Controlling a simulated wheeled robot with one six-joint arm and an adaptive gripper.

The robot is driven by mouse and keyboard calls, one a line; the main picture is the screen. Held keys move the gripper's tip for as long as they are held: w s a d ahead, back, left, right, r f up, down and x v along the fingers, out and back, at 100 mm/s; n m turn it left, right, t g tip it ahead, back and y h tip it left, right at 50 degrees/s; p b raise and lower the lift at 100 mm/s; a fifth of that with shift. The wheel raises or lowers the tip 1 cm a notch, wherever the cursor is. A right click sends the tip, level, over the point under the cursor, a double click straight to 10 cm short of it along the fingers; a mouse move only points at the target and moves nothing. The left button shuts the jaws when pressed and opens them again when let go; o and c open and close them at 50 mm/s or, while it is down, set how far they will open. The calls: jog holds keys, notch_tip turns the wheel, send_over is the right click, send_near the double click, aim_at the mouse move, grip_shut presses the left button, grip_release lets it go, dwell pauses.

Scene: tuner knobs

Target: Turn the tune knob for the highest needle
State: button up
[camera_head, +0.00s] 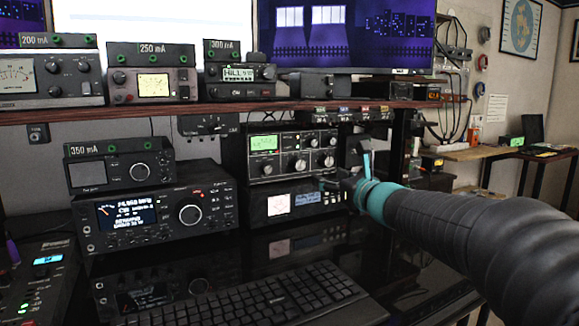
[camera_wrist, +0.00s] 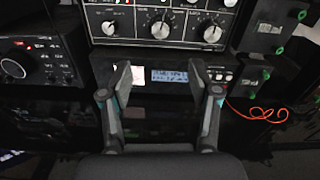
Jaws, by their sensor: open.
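A grey tuner unit (camera_head: 290,155) with a green-lit meter (camera_head: 264,143) and several knobs stands at the back middle of the desk. The meter's needle is too small to read. The wrist view shows the unit's lower row: a left knob (camera_wrist: 108,27), a larger middle knob (camera_wrist: 160,25) and a right knob (camera_wrist: 211,33). Their labels are too small to read, so I cannot tell which is the tune knob. My gripper (camera_wrist: 161,78) is open and empty, in front of the lower unit and below the knob row. It also shows in the head view (camera_head: 346,175), touching no knob.
Below the tuner is a black unit (camera_head: 293,203) with a white meter and blue display. Two stacked radios (camera_head: 162,207) stand to the left. A keyboard (camera_head: 250,302) lies in front. A shelf (camera_head: 200,107) with more radios runs above. Red wire (camera_wrist: 262,113) hangs at right.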

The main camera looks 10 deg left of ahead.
aim_at(300, 164)
jog(key=shift+m, duration=0.6)
jog(key=p+x, duration=0.2)
jog(key=x, duration=1.1)
jog(key=shift+w+a, duration=0.25)
jog(key=shift+w, duration=0.1)
jog(key=shift+c, duration=0.3)
jog(key=c, duration=1.1)
